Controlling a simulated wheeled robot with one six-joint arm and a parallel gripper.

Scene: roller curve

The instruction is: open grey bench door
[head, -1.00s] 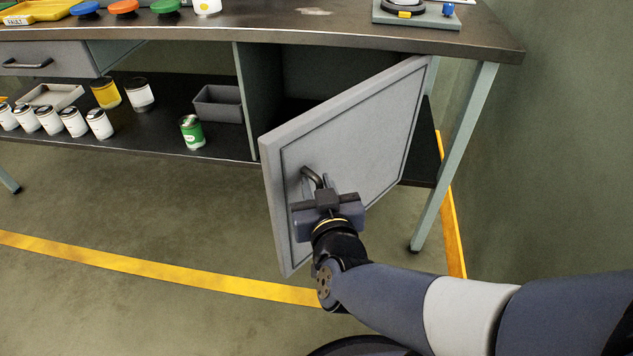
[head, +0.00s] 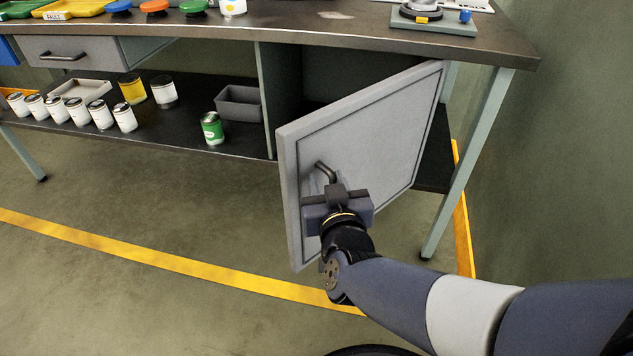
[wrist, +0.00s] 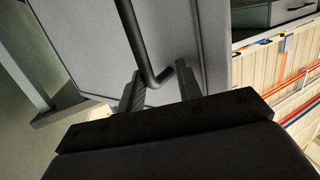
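The grey bench door (head: 375,135) stands swung well out from the cupboard at the right end of the bench. Its dark bar handle (head: 325,169) is near the free edge. My gripper (head: 334,188) is at the lower end of this handle, in front of the door face. In the wrist view, the two fingers of my gripper (wrist: 160,88) stand apart, with the bent end of the handle (wrist: 150,78) between them and a gap on its right side. The door (wrist: 85,40) fills the area behind. The cupboard interior (head: 340,78) is dark and partly hidden by the door.
The bench top (head: 290,22) holds trays, coloured lids and a device. On the lower shelf (head: 190,132) are white cans, a yellow can, a green can (head: 212,128) and a grey bin (head: 238,103). A bench leg (head: 465,165) stands right of the door. Floor on the left is clear.

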